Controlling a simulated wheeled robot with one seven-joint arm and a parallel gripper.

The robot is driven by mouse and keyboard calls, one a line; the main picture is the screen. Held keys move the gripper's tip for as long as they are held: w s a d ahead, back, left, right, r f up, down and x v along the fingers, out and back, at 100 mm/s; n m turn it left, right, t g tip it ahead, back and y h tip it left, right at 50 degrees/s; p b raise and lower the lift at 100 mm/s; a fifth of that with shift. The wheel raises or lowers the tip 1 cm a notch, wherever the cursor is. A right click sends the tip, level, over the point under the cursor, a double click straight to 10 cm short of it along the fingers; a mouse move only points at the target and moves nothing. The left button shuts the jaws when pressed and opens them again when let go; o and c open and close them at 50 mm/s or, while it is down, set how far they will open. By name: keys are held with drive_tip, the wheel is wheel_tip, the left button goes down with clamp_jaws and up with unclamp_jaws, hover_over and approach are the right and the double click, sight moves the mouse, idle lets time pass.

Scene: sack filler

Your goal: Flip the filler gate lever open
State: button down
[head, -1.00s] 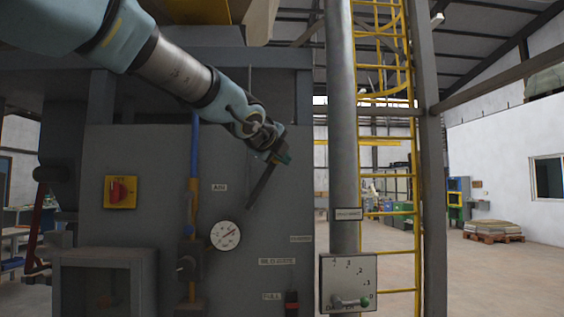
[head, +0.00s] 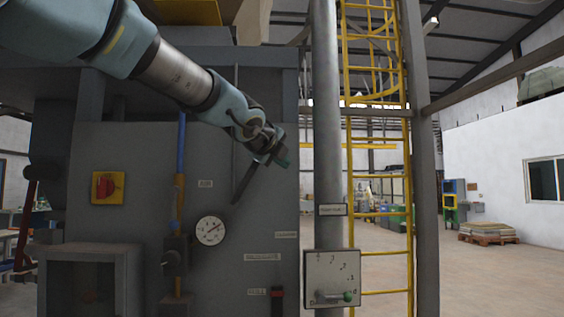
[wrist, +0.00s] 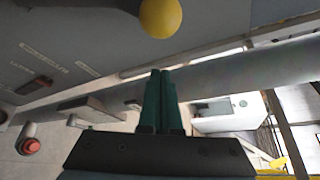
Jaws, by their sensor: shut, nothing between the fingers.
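A dark flat bar (head: 246,181) slants up across the front of the grey cabinet in the head view, its upper end beside my gripper (head: 281,160). In the wrist view a yellow ball knob (wrist: 160,17) sits on a dark arm, just beyond my fingertips; this looks like the gate lever, but I cannot read a label confirming it. The knob does not show in the head view. My gripper's green fingers (wrist: 160,75) are closed together and empty. A visible gap separates them from the knob in the picture; depth is unclear.
A grey pipe (head: 328,130) stands right of the cabinet, close to my gripper. It carries a numbered panel (head: 332,268) with a green-knobbed handle (head: 346,297). A yellow ladder (head: 380,215) stands behind. A gauge (head: 211,231) and a red switch (head: 108,187) are on the cabinet.

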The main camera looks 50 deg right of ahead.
drive_tip(key=p+v, duration=0.4)
drive_tip(key=v, duration=0.6)
drive_tip(key=shift+p, duration=0.35)
drive_tip(key=shift+w+f, duration=0.1)
drive_tip(key=w+a+f+n+t+y, duration=0.2)
drive_tip(key=w+a+f+n+y, duration=0.4)
drive_tip(key=w+a+f+n, duration=0.55)
drive_tip(key=w+a+f+n+y, duration=0.2)
drive_tip(key=w+a+f+n, duration=0.2)
drive_tip(key=a+f, duration=0.25)
drive_tip(key=w+a+f+n+y, duration=0.2)
drive_tip(key=w+a+f+n, duration=0.15)
drive_tip(key=a+f, duration=0.35)
drive_tip(key=s+a+f+n+g+y, duration=0.1)
drive_tip(key=s+a+f+n+g, duration=0.1)
drive_tip(key=a+f+n, duration=0.3)
drive_tip(key=s+a+f+n+g+y, duration=0.1)
drive_tip(key=s+a+f+n, duration=0.3)
drive_tip(key=a, duration=0.8)
drive_tip(key=s+a+f+n+g+y, duration=0.1)
drive_tip(key=s+a+f+n+g, duration=0.2)
drive_tip(key=a+f+n, duration=0.3)
drive_tip(key=shift+s+a+f+n+y, duration=0.4)
drive_tip(key=shift+s+a+n, duration=0.1)
drive_tip(key=shift+a+n, duration=0.6)
